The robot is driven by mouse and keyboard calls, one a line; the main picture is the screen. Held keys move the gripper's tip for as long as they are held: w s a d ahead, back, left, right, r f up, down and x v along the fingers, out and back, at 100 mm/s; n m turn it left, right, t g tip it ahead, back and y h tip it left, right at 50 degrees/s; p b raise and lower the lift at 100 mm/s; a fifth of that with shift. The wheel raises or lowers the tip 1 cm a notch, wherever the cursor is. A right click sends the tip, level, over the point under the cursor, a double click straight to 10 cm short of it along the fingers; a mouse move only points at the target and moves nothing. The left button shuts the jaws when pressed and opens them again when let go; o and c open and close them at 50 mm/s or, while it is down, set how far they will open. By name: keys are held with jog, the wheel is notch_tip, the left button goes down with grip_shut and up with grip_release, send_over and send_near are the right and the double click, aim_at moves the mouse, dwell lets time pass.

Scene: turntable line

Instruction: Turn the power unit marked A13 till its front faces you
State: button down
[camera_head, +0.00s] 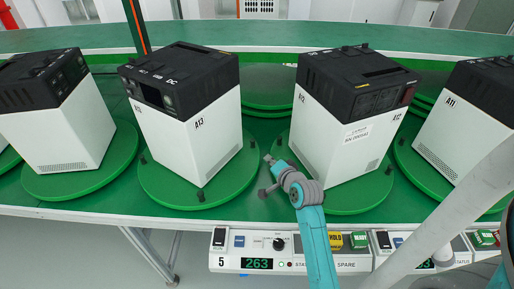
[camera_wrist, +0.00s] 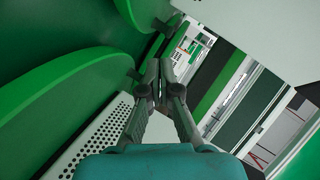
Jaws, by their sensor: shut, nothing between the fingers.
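The power unit marked A13 (camera_head: 185,120) is a white box with a black top, standing on a green round turntable (camera_head: 165,190). It sits at an angle, with one corner towards me; A13 labels show on both visible white sides. The black band on its left side carries a dark window and round fittings. The turntable has small dark pegs at its rim. My gripper (camera_head: 268,160) is just right of this turntable, between A13 and A12, apart from the unit. In the wrist view my gripper (camera_wrist: 155,82) is shut and empty, its tips near a dark peg (camera_wrist: 136,74).
Unit A12 (camera_head: 345,120) stands close on the right, A11 (camera_head: 460,120) further right, another similar unit (camera_head: 65,120) on the left, each on a turntable. A control panel (camera_head: 285,249) showing 263 lies along the front edge, below my arm. The gap between turntables is narrow.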

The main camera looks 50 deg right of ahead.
jog(key=s+m, duration=0.2)
jog(key=m, duration=0.3)
send_near(254, 144)
jog(key=shift+m, duration=0.3)
jog(key=x, duration=0.5)
jog(key=shift+f, duration=0.3)
jog(key=shift+w+d, duration=0.3)
jog(key=shift+w, duration=0.5)
jog(key=shift+w+d, duration=0.1)
jog(key=shift+d, duration=0.05)
